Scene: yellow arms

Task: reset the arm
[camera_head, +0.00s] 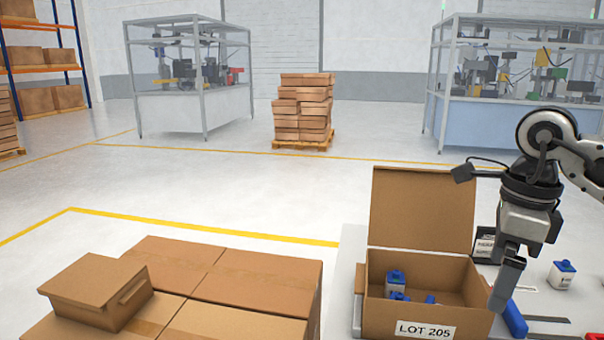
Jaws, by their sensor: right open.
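My right gripper (507,278) comes in from the right and points down, just beside the right wall of an open cardboard box. It is open and holds nothing that I can see. Its far finger is mostly hidden. The box (385,318) is marked LOT 205, and its lid (422,208) stands up at the back. Inside the box are blue-and-white bottles (395,281), some only partly visible. My left gripper is not in view.
The box stands on a pale table (350,262). A blue-capped white bottle (562,276) and a blue object (515,319) lie to the right. Closed cartons (258,276) fill the lower left. A carton pallet (303,108) and machine cells (190,75) stand far back.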

